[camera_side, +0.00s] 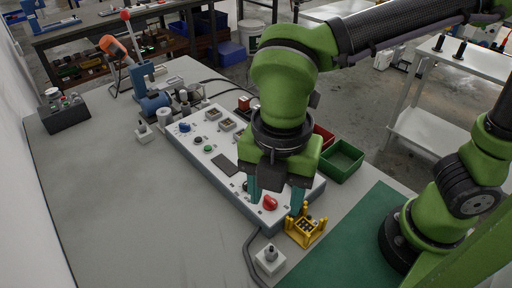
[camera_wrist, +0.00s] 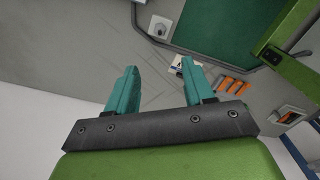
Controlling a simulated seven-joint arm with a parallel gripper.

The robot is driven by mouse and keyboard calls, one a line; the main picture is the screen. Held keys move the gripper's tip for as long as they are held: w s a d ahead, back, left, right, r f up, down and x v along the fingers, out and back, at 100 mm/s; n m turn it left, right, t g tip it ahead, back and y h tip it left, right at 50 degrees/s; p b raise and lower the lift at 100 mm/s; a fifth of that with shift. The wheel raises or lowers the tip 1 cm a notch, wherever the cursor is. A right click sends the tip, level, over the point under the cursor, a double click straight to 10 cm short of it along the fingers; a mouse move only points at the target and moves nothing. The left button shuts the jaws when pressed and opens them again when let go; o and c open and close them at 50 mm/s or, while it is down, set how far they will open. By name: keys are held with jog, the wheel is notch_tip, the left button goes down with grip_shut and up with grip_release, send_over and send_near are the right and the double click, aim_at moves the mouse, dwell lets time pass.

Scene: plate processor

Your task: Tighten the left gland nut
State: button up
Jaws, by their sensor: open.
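Two small white blocks with grey round caps, which look like the gland fittings, stand on the grey table in the side view. One block (camera_side: 270,261) is at the front near the green mat, and the other block (camera_side: 145,133) is at the far left end of the control panel. I cannot tell for sure which carries the left gland nut. My gripper (camera_side: 275,205) points down over the near end of the panel, its teal fingers apart and empty. In the wrist view my gripper (camera_wrist: 160,70) is open, with a white block (camera_wrist: 160,27) beyond its fingertips.
The white control panel (camera_side: 213,160) with a red knob (camera_side: 270,203) lies under my gripper. A yellow holder (camera_side: 306,232) stands close to the right finger. A green bin (camera_side: 343,160) is behind it. A cable runs past the front block.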

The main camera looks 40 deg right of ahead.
aim_at(272, 247)
notch_tip(272, 247, down, 17)
jog(key=shift+r, duration=0.1)
dwell(0.3)
grip_shut()
dwell(0.3)
